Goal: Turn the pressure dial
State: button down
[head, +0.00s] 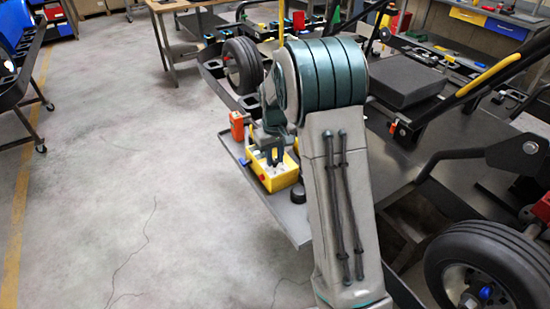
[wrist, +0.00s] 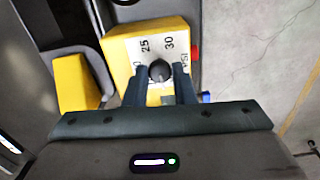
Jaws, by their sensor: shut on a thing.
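The pressure dial is a black round knob (wrist: 159,71) on the white face of a yellow box (wrist: 120,47). The face carries the numbers 25 and 30 and the letters PSI. My gripper (wrist: 160,78) reaches over the box, with its two dark fingers on either side of the knob and shut on it. In the head view the yellow box (head: 278,176) sits on a grey shelf, and my gripper (head: 272,158) points down onto its top. The knob is hidden there by the fingers. Part of the face's scale is hidden by the fingers in the wrist view.
An orange object (head: 237,126) stands behind the box on the grey shelf (head: 294,222). A small black cylinder (head: 298,193) stands close to its right. A kart wheel (head: 242,66) is behind. Open concrete floor (head: 120,170) lies to the left.

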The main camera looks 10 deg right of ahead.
aim_at(275, 160)
jog(key=m, duration=0.6)
jog(key=shift+r+m+b, duration=0.1)
jog(key=shift+m+b, duration=0.2)
jog(key=shift+b, duration=0.1)
dwell(0.4)
jog(key=c, duration=1.2)
grip_release()
jog(key=shift+r, duration=0.1)
notch_tip(275, 160, up, 14)
jog(key=shift+f+b, duration=0.2)
jog(key=shift+b, duration=0.25)
